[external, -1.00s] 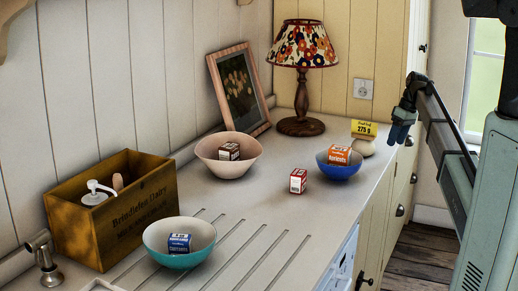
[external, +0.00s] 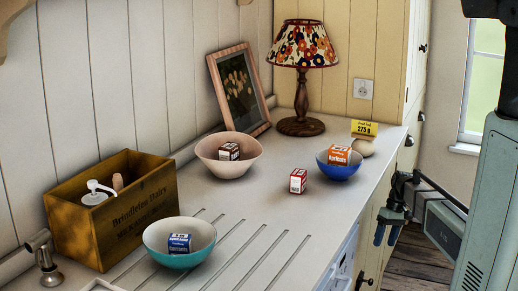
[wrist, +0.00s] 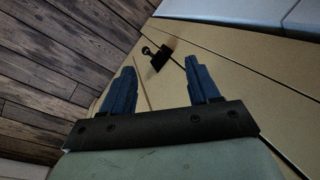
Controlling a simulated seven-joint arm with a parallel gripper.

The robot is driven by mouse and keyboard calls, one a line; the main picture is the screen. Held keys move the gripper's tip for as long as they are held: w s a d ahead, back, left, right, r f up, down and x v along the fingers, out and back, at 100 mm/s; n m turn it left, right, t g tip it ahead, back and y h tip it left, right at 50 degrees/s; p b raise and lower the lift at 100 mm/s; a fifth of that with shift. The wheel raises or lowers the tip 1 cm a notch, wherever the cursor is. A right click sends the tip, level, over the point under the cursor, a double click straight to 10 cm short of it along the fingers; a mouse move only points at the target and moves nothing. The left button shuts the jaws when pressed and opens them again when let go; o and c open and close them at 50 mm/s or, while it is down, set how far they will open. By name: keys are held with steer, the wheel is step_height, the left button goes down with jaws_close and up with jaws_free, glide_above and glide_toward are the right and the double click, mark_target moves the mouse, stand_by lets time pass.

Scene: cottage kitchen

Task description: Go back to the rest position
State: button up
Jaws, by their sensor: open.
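My gripper (external: 387,233) hangs at the right of the external view, beside the front of the cabinets and below the counter top. Its blue fingers point down. In the wrist view my gripper (wrist: 161,88) shows two blue fingers spread apart with nothing between them. A dark cabinet handle (wrist: 158,57) lies beyond the fingertips; I cannot tell how far off it is.
On the counter (external: 250,222) stand a pink bowl (external: 211,160), a blue bowl (external: 328,170) and a teal bowl (external: 160,259), each with a small box in it. A red box (external: 298,181) stands among them. Floor (wrist: 50,70) is clear.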

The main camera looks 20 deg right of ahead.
steer(key=s+a+f+g, duration=0.2)
steer(key=s+a+f, duration=0.4)
steer(key=s+f, duration=0.35)
steer(key=s+a+f+g+h, duration=0.1)
steer(key=s+f, duration=0.4)
steer(key=s, duration=0.5)
steer(key=s+a+f+m+g+h, duration=0.1)
steer(key=s+a+f, duration=0.3)
steer(key=s, duration=0.7)
steer(key=s+a+f+g+h, duration=0.1)
steer(key=s+a+f, duration=0.2)
steer(key=s+f, duration=0.4)
steer(key=s, duration=0.4)
